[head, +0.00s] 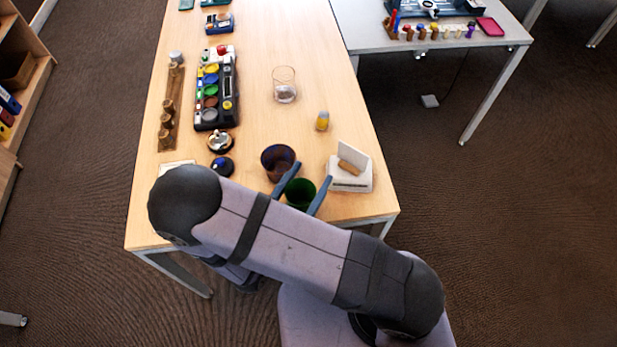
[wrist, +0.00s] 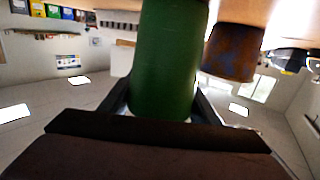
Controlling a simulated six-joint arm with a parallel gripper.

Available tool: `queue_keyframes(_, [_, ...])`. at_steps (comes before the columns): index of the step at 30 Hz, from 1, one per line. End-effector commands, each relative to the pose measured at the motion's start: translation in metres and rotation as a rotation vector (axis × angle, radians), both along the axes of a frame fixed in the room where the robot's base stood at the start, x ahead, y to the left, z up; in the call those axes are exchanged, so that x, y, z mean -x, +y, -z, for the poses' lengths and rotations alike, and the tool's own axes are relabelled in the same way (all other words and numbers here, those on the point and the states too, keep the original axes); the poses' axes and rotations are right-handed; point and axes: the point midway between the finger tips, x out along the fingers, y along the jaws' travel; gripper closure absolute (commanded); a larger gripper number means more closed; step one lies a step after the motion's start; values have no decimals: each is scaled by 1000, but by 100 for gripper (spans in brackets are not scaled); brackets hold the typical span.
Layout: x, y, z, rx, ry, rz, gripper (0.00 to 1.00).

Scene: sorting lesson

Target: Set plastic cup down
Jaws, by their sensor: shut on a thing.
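A green plastic cup (head: 300,194) is at the near end of the wooden table, with its open top facing up in the head view. My gripper (head: 314,171) has one blue-grey finger on each side of it and is shut on it. In the wrist view the green cup (wrist: 166,60) fills the middle between the dark fingers, and its far end is cut off by the top edge. I cannot tell whether its base touches the table. A mottled brown cup (head: 278,162) stands close behind and left of it; it also shows in the wrist view (wrist: 232,52).
A white box-like stand with a brown block (head: 349,166) is just right of my gripper. Two small round dark-based items (head: 221,166) are to the left. The table's middle is mostly clear.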

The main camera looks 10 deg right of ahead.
Motion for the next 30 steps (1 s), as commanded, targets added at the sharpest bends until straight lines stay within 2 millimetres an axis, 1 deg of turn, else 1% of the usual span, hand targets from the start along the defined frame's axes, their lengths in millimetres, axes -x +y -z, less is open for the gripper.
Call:
queue_keyframes(7, [0,0,4,0,0,0,66])
queue_keyframes(8, [0,0,3,0,0,0,37])
queue_keyframes(9, [0,0,2,0,0,0,28])
queue_keyframes(10, [0,0,2,0,0,0,26])
queue_keyframes(18, [0,0,2,0,0,0,26])
queue_keyframes(22, [0,0,-2,0,0,0,26])
queue_keyframes(26, [7,7,0,-1,-1,-3,26])
queue_keyframes(30, [21,17,0,-1,-1,-6,26])
